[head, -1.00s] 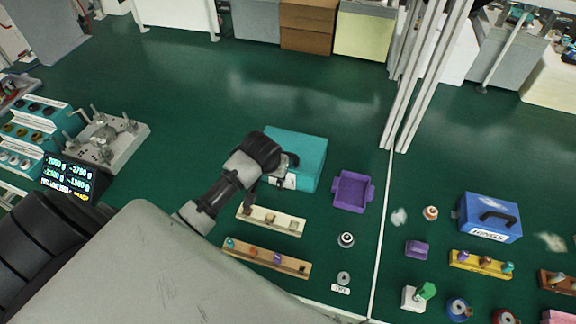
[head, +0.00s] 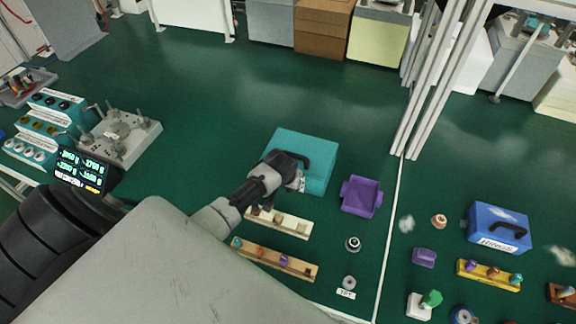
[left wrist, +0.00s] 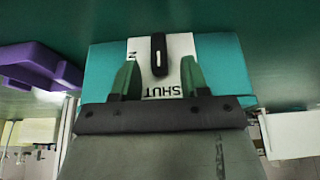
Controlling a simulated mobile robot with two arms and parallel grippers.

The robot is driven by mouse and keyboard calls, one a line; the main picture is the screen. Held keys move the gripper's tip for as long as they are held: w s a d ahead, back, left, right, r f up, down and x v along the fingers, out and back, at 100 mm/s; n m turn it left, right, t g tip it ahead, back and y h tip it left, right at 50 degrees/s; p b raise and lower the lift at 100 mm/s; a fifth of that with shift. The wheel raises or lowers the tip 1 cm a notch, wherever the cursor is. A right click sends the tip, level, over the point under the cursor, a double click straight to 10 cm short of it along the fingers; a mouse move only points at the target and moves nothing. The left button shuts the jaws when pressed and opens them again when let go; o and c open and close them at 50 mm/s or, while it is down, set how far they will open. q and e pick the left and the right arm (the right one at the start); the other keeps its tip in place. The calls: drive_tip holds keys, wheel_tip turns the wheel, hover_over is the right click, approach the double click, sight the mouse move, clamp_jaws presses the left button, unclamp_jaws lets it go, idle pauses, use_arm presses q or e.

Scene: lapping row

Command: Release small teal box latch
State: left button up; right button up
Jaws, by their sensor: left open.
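The small teal box (head: 318,150) stands on the green surface near the middle of the head view, with a dark handle on its lid. In the left wrist view the teal box (left wrist: 228,62) fills the middle. Its front has a white plate (left wrist: 180,48) reading "SHUT" and a black upright latch lever (left wrist: 159,45) with a light slot. My left gripper (left wrist: 159,62) is open, its two green-tinted fingers one on each side of the lever, apart from it in the picture. In the head view the left gripper (head: 298,181) is at the box's front, partly hiding it. My right gripper is not in view.
A purple tray (head: 361,196) stands right of the box. A cream peg rack (head: 290,224) and a wooden peg rack (head: 270,260) lie in front, beneath my left arm. A blue case (head: 498,226) is farther right. The floor behind the box is clear.

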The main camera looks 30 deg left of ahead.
use_arm(q)
drive_tip(key=shift+c, duration=0.4)
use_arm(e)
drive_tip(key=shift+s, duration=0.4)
use_arm(q)
clamp_jaws()
